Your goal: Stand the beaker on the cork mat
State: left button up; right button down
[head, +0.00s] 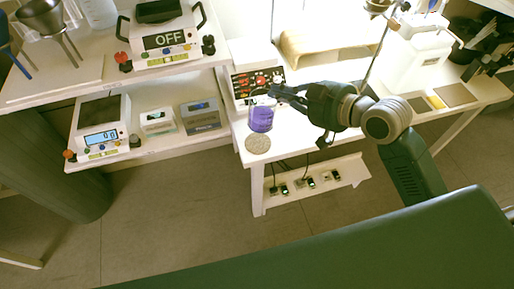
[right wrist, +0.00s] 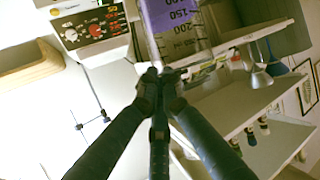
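The beaker (head: 261,120) holds purple liquid and stands out near the left front corner of the white table. It looks upright; I cannot tell whether its base touches the table. The round cork mat (head: 258,144) lies just in front of it, at the table's front edge, with nothing seen on it. My right gripper (head: 273,92) reaches in from the right to the beaker's top. In the right wrist view, its fingertips (right wrist: 161,73) are close together at the rim of the beaker (right wrist: 178,22), seemingly pinching the wall. My left gripper is out of view.
A wooden tray-like piece (head: 300,45) lies further back. Scales (head: 100,125) and small boxes are on the left shelves. A stand's rod rises behind my right arm.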

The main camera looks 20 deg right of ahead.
jog(key=shift+w+r+h, duration=0.7)
jog(key=shift+w+h, duration=0.1)
jog(key=shift+w, duration=2.3)
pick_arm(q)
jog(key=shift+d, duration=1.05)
pick_arm(e)
notch_tip(320, 180, down, 20)
jog(key=shift+d+r+t, duration=0.15)
jog(key=shift+r+t, duration=0.05)
jog(key=shift+t, duration=0.1)
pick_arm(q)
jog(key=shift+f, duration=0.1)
pick_arm(e)
jog(key=shift+f, duration=0.2)
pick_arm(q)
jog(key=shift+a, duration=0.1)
pick_arm(e)
jog(key=c, duration=2)
grip_release()
